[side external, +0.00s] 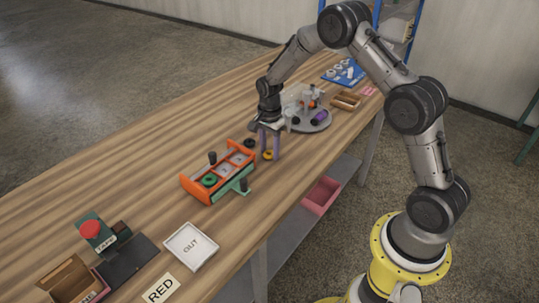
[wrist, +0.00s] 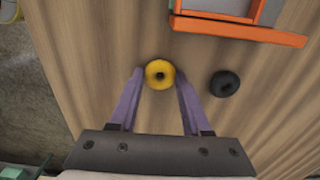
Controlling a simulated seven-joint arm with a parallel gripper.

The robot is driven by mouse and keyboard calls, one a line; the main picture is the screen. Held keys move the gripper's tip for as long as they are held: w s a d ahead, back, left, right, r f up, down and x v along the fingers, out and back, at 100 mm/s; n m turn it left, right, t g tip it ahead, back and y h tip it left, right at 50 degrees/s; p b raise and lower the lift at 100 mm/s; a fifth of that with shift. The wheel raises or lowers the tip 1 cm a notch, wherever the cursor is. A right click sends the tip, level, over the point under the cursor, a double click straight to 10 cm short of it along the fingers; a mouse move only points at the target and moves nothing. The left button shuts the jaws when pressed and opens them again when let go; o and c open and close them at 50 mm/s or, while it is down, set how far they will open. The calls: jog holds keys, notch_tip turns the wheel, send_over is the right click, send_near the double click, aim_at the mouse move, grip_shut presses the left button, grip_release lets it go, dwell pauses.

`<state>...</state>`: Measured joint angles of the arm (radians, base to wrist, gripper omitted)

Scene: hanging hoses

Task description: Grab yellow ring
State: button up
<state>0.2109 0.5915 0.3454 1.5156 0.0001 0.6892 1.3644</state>
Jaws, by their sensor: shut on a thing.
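A small yellow ring (wrist: 160,74) lies between the two purple fingers of my gripper (wrist: 159,84) in the wrist view. The fingers are closed against its sides, and its dark centre hole faces the camera. In the side view my gripper (side external: 269,155) points straight down at the table, with the yellow ring (side external: 268,156) low between the fingertips. The ring appears at table height; I cannot tell whether it touches the wood.
A black ring (wrist: 224,83) lies just right of the fingers. An orange-framed tray (side external: 190,187) with a green ring (side external: 209,180) stands nearby. A grey round turntable (side external: 318,125) with several items is behind. A white OUT tray (side external: 190,246) sits nearer the front.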

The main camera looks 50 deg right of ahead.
grip_shut()
jog(key=shift+r, duration=0.15)
